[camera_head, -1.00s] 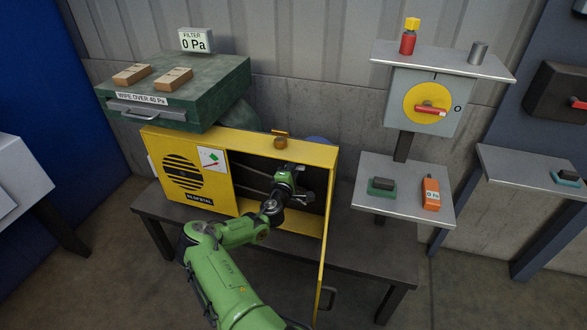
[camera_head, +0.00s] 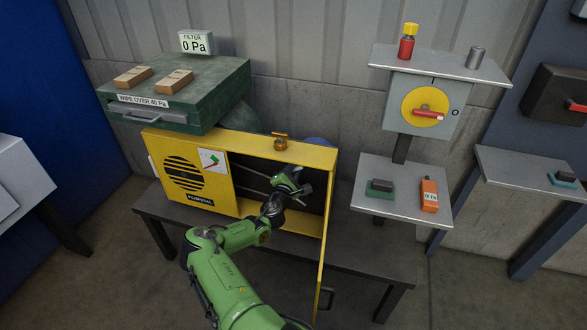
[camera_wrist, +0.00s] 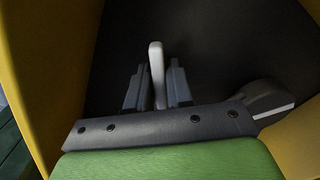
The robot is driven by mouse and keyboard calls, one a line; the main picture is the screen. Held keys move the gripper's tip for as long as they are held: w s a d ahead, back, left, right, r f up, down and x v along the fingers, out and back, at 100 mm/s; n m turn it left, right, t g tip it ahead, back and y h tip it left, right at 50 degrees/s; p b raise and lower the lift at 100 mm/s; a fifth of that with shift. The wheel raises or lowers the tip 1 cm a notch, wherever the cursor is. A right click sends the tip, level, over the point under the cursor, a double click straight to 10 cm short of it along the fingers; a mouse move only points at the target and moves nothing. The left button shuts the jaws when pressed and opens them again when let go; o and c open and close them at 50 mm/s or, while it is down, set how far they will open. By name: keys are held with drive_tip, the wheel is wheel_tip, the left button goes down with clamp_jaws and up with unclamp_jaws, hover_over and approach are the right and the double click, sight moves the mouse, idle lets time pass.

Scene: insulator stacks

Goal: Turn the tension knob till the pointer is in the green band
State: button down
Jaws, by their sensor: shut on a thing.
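The yellow cabinet (camera_head: 267,149) stands on a dark bench with its front open. My gripper (camera_head: 300,186) reaches into its dark interior. In the wrist view my gripper (camera_wrist: 157,92) has a finger on each side of a pale upright bar (camera_wrist: 156,62) and is shut on it; this bar appears to be the tension knob. The knob is hidden by my gripper in the head view. A small white dial (camera_head: 212,161) on the cabinet's front left shows green and red marks. The exact pointer position on it is too small to tell.
The cabinet's yellow walls close in around my gripper, with its open door (camera_head: 324,240) at the right. A brass-coloured fitting (camera_head: 281,142) sits on top. A green filter box (camera_head: 200,90) stands behind left, and a grey shelf (camera_head: 402,205) stands right.

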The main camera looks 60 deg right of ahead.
drive_tip(key=shift+f+n, duration=0.2)
drive_tip(key=shift+n, duration=0.4)
idle(1.1)
drive_tip(key=c, duration=1.2)
unclamp_jaws()
drive_tip(key=shift+o, duration=0.2)
drive_tip(key=shift+r, duration=0.1)
drive_tip(key=s+a+p, duration=0.2)
drive_tip(key=a+p, duration=0.1)
drive_tip(key=a, duration=1.2)
drive_tip(key=shift+s+a, duration=0.25)
drive_tip(key=shift+a, duration=0.1)
